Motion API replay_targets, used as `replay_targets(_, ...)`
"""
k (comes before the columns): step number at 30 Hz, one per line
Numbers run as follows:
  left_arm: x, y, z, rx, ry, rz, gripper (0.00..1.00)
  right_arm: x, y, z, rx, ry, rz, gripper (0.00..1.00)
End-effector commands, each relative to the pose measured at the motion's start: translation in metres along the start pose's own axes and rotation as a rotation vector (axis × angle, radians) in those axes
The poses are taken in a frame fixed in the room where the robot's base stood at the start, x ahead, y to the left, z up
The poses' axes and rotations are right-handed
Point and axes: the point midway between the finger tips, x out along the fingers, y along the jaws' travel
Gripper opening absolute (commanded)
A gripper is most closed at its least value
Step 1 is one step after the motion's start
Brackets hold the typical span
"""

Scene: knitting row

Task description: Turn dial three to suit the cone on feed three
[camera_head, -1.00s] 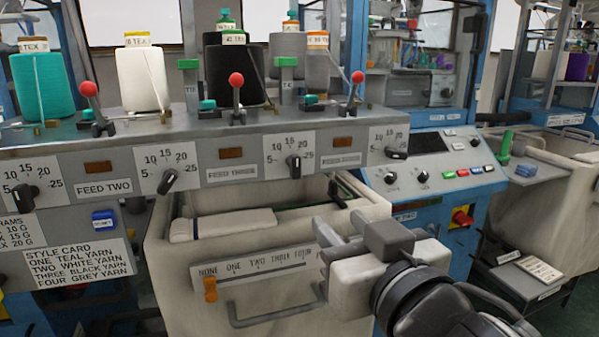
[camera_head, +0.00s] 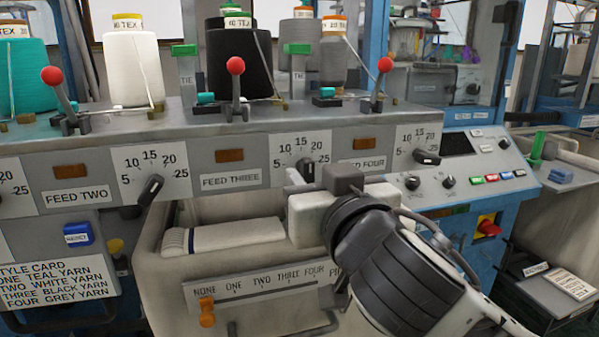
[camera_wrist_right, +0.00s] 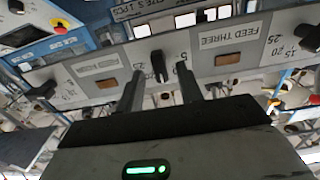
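The dial right of the FEED THREE label, with a black knob (camera_head: 306,170), is partly covered by my right gripper (camera_head: 314,185) in the head view. In the right wrist view that knob (camera_wrist_right: 158,66) shows between the two dark fingers of my right gripper (camera_wrist_right: 162,84). The fingers are apart, with a gap on each side of the knob; contact cannot be told. The FEED THREE label (camera_head: 231,180) is on the grey panel. Behind it stands a black yarn cone (camera_head: 238,75) with a green-banded TEX tag (camera_head: 237,22), its number unclear. My left gripper is not in view.
The feed two dial (camera_head: 151,188) and the dial right of FEED FOUR (camera_head: 426,157) are on the same panel. Levers with red balls (camera_head: 235,66) stand above. A style card (camera_head: 55,282) lists yarns. A slider scale (camera_head: 262,284) is below.

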Motion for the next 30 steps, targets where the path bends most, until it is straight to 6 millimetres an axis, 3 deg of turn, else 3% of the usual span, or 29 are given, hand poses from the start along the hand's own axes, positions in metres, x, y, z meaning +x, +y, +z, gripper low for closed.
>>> replay_targets(12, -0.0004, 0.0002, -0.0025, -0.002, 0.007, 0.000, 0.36, 0.0037, 0.0019, -0.0002, -0.001, 0.000, 0.008, 0.36)
replay_targets(13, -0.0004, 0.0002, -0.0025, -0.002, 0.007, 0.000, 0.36, 0.0037, 0.0019, -0.0002, -0.001, 0.000, 0.008, 0.34)
replay_targets(17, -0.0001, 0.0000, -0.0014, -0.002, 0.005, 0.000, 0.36, 0.0036, 0.0019, -0.0001, -0.001, 0.000, 0.008, 0.00)
replay_targets(30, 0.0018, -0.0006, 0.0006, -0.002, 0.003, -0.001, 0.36, 0.0035, 0.0017, 0.0010, 0.070, -0.002, 0.008, 0.00)
